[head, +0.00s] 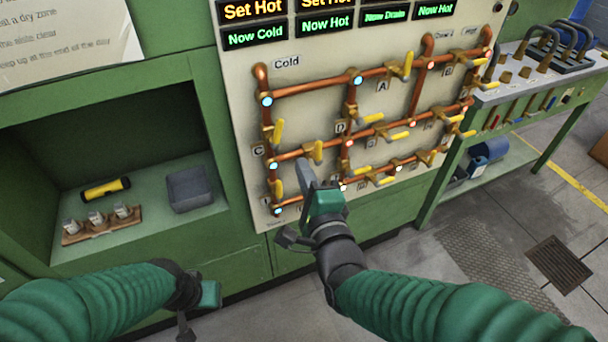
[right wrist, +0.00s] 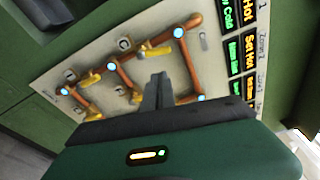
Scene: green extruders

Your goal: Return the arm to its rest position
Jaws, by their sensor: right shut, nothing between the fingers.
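My right gripper (head: 304,178) is raised in front of the lower left part of the pipe panel (head: 240,90). Its fingers are shut with nothing held. In the right wrist view the shut fingers (right wrist: 158,92) point at the copper pipes (right wrist: 128,80) and yellow valve handles (right wrist: 155,52). I cannot tell whether they touch the panel. My left gripper (head: 196,310) is low at the bottom of the head view, in front of the green cabinet. Its fingers are too unclear to judge.
A cabinet recess (head: 140,215) at left holds a yellow-black cylinder (head: 106,189), a grey bin (head: 189,189) and a wooden rack (head: 102,226). A workbench (head: 510,92) with tools stands at right. Lit signs (head: 325,22) top the panel. Floor near the drain grate (head: 558,263) is clear.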

